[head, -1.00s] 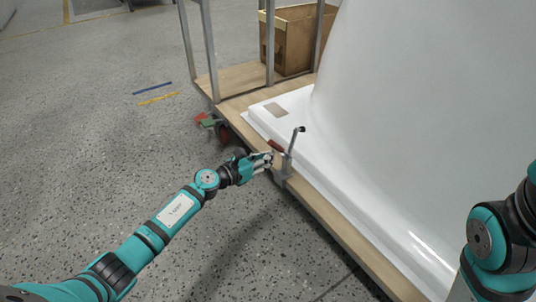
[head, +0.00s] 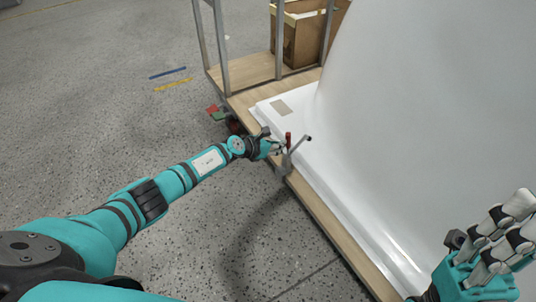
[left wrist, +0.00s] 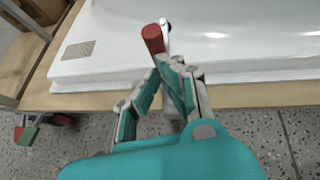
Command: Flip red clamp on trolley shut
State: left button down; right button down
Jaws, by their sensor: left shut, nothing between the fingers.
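The clamp's red handle (head: 288,139) stands roughly upright at the edge of the wooden trolley (head: 330,229). The clamp's grey metal arm (head: 299,146) slants up beside it toward the white shell. In the left wrist view the red handle (left wrist: 154,38) is just beyond my fingertips, and part of the clamp is hidden behind the fingers. My left gripper (head: 282,148) is shut and empty, with its tips at or very near the handle; contact is unclear. It also shows in the left wrist view (left wrist: 168,62). My right gripper (head: 510,222) is at the lower right, away from the clamp.
A large white bathtub shell (head: 435,110) fills the right side of the trolley. A cardboard box (head: 303,40) and grey metal posts (head: 277,45) stand at its far end. A red and green caster (head: 216,111) sticks out below.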

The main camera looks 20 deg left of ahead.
aim_at(293, 150)
pick_arm(q)
jog(key=shift+w+d+r+b, duration=0.2)
jog(key=shift+w+d+b, duration=0.25)
jog(key=shift+w+d, duration=0.3)
jog(key=shift+w+d+r+b, duration=0.15)
jog(key=shift+w+d+b, duration=0.4)
jog(key=shift+w, duration=0.4)
jog(key=shift+w+d+r+b, duration=0.2)
jog(key=shift+w+d+b, duration=0.15)
jog(key=shift+w+d, duration=0.45)
jog(key=shift+w, duration=0.1)
